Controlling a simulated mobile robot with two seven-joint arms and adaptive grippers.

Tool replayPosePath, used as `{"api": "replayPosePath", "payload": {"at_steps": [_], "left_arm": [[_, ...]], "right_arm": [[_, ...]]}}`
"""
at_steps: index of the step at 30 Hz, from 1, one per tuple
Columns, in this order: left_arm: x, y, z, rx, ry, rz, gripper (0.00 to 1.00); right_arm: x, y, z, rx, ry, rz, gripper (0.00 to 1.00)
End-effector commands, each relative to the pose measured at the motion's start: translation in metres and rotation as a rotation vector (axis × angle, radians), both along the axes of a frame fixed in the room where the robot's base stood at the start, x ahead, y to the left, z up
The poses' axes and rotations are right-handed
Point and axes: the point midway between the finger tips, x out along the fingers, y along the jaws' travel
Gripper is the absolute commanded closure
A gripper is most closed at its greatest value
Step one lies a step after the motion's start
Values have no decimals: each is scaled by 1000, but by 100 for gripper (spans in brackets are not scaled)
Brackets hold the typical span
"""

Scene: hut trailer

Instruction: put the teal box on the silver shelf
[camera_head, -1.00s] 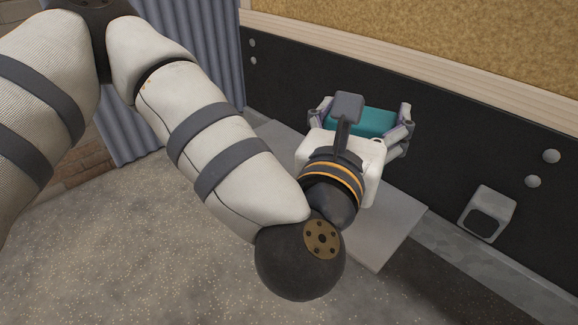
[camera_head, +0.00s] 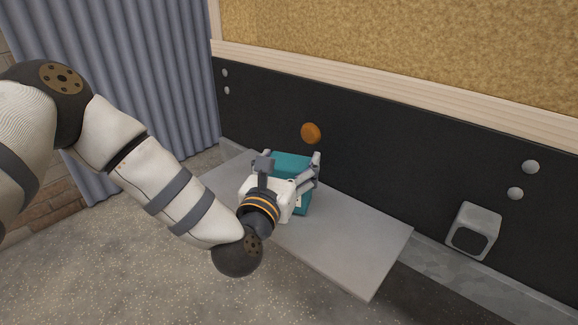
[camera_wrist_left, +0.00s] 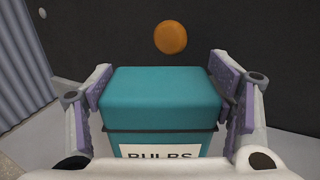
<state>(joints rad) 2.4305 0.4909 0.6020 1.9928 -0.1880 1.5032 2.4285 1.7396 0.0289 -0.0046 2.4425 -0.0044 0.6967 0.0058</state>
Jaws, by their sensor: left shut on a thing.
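The teal box (camera_head: 294,164) is held between the fingers of my left gripper (camera_head: 291,168). In the left wrist view the teal box (camera_wrist_left: 161,95) stands upright between the two purple-padded fingers of the gripper (camera_wrist_left: 163,95), with a white label reading "BULBS" at its lower front. The silver shelf (camera_head: 345,243) is a flat grey panel along the dark wall. The box is over the shelf's back left part. My gripper hides its lower edge, so I cannot tell whether it touches the shelf. My right gripper is not in view.
An orange round knob (camera_head: 311,133) is on the black wall (camera_head: 400,150) just behind the box. A grey box-shaped fixture (camera_head: 473,231) and round studs are on the wall at right. A corrugated curtain (camera_head: 120,80) hangs at left. The shelf's right part is bare.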

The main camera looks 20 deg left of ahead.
Motion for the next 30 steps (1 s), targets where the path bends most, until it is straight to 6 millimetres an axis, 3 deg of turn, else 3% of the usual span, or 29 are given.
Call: {"api": "replayPosePath", "payload": {"at_steps": [11, 12, 15, 26, 30], "left_arm": [[0, 0, -7, -2, -3, 2, 74], [0, 0, -8, -2, -2, 2, 24], [0, 0, -7, -1, -3, 1, 6], [0, 0, -2, -1, -5, 1, 6], [-20, -1, -4, -2, 2, 0, 6]], "right_arm": [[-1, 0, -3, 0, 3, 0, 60], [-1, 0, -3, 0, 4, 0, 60], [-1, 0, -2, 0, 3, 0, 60], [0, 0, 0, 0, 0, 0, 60], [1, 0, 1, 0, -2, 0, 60]]}}
